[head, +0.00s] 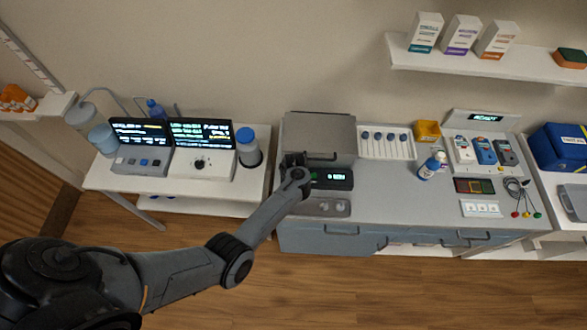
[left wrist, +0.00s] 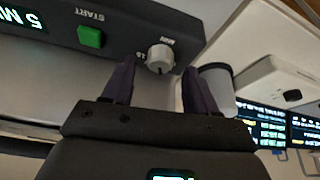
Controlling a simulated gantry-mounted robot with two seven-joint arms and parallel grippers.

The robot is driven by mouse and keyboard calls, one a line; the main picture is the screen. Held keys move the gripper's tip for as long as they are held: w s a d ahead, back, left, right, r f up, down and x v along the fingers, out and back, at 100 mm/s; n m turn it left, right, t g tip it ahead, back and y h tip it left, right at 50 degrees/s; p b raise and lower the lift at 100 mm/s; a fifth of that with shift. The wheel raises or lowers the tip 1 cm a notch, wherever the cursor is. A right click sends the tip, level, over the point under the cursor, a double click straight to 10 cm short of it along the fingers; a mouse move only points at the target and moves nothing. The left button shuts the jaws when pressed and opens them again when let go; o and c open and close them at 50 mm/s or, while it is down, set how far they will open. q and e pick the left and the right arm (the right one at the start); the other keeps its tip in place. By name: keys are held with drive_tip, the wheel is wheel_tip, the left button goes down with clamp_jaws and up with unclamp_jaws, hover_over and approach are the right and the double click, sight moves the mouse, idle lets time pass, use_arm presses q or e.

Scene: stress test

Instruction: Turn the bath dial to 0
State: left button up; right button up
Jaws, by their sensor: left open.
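The bath (head: 320,132) is a grey box with a handled lid and a dark front panel (head: 338,180) with a green display. In the left wrist view the panel (left wrist: 125,22) carries a lit readout, a green START button (left wrist: 90,36) and the pale grey dial (left wrist: 160,57). Small marks surround the dial; I cannot read its setting surely. My left gripper (left wrist: 158,70) is open, its dark fingers on either side of the dial; contact cannot be told. In the head view my left gripper (head: 293,160) is at the panel's left end and hides the dial.
A grey tray (head: 320,207) lies in front of the panel. To the left stand two devices with lit screens (head: 200,133) and a blue-lidded container (head: 247,145). A rack of blue-topped items (head: 386,143) and a bottle (head: 431,166) stand to the right.

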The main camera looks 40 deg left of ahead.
use_arm(q)
drive_tip(key=p+v, duration=0.2)
drive_tip(key=v, duration=0.7)
use_arm(e)
wheel_tip(320, 180, up, 2)
drive_tip(key=shift+r, duration=0.1)
use_arm(q)
drive_tip(key=shift+d, duration=0.1)
drive_tip(key=shift+c, duration=0.5)
